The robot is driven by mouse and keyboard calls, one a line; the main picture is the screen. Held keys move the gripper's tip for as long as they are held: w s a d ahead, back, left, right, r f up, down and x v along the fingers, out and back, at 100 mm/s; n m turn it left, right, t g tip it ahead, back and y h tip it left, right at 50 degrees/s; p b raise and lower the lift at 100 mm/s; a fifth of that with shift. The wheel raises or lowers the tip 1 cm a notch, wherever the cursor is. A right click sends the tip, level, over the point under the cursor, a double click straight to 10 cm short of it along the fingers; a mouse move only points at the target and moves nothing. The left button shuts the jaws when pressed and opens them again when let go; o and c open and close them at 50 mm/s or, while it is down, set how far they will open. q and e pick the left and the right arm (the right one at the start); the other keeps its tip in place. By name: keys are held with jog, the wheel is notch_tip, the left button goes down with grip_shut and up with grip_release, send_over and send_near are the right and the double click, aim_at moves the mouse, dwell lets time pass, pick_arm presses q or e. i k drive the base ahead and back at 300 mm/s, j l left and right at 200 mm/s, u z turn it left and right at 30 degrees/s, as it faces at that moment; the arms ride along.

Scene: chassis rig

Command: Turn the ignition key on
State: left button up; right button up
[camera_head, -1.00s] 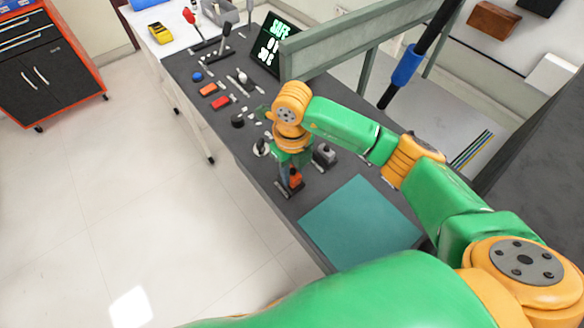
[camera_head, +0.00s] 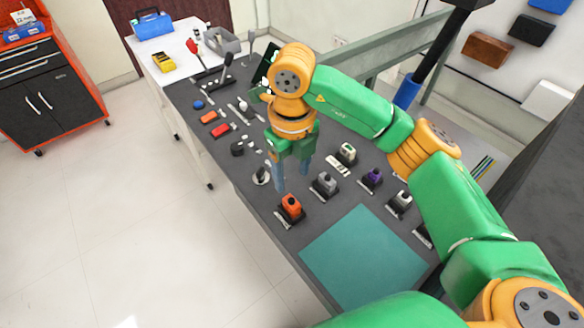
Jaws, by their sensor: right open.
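My right gripper (camera_head: 291,177) points down over the dark console (camera_head: 232,172), its fingers apart and empty. An upright part on a round pale base (camera_head: 261,175) stands just left of the fingers; it may be the ignition key, but I cannot tell for certain. An orange-topped switch (camera_head: 291,206) is just below the fingers in the picture, apart from them. A grey switch (camera_head: 325,184) is to their right. My left gripper is not in view.
White-topped (camera_head: 347,152) and purple-topped (camera_head: 372,177) switches stand farther right. A teal mat (camera_head: 362,256) covers the near console. Red (camera_head: 220,130) and orange (camera_head: 209,117) buttons and a black lever (camera_head: 227,66) are farther back. A grey rail (camera_head: 385,52) runs behind my arm.

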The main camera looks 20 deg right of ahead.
aim_at(260, 173)
jog(key=k+j, duration=0.2)
jog(key=k, duration=0.3)
jog(key=k+j, duration=0.2)
jog(key=k, duration=0.25)
